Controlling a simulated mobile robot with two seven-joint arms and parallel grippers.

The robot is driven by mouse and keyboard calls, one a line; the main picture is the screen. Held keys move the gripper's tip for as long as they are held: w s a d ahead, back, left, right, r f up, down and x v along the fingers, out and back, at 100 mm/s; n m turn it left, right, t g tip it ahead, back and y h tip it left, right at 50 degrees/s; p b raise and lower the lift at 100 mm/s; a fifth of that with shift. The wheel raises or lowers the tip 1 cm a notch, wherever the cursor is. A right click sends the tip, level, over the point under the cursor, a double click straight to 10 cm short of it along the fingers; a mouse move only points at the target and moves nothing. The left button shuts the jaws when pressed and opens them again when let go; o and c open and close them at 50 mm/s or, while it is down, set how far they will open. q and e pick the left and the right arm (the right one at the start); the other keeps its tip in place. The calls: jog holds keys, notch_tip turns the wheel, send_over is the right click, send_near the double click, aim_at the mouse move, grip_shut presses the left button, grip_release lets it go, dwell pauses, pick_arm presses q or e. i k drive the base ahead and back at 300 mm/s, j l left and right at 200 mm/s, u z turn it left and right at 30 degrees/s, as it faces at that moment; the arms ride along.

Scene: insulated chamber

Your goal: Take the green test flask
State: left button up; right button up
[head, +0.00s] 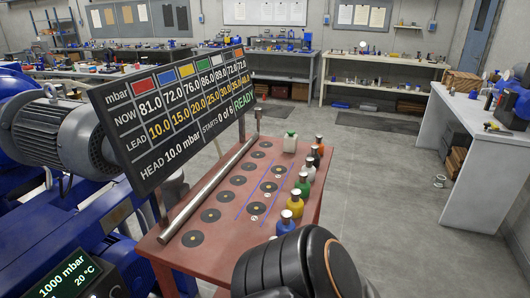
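The green flask (302,186) stands upright on the red-brown table (190,262), near its right edge. It has a grey-silver stopper. It is in a row of flasks, between the yellow flask (295,204) on the near side and the white flask (308,171) on the far side. A blue flask (285,226) is the nearest of the row. A black and orange part of my arm covers the table's near right corner. Neither of my grippers shows in the head view.
A metal bar (210,188) lies along the left side, beside black round pads. A display board (170,110) reading "READY" stands over the left edge.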

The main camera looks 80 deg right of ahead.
aim_at(303, 184)
jog(key=k+l+u, duration=0.15)
jog(key=u, duration=0.2)
jog(key=k+l+u, duration=0.15)
jog(key=u, duration=0.25)
jog(key=k+l+u, duration=0.1)
jog(key=u, duration=0.25)
jog(key=k+l+u, duration=0.15)
jog(key=k+u, duration=0.35)
jog(key=k, duration=0.45)
jog(key=k+l+z, duration=0.15)
jog(key=k+z, duration=0.2)
jog(key=k+l+z, duration=0.85)
jog(key=l, duration=0.15)
jog(key=i, duration=0.1)
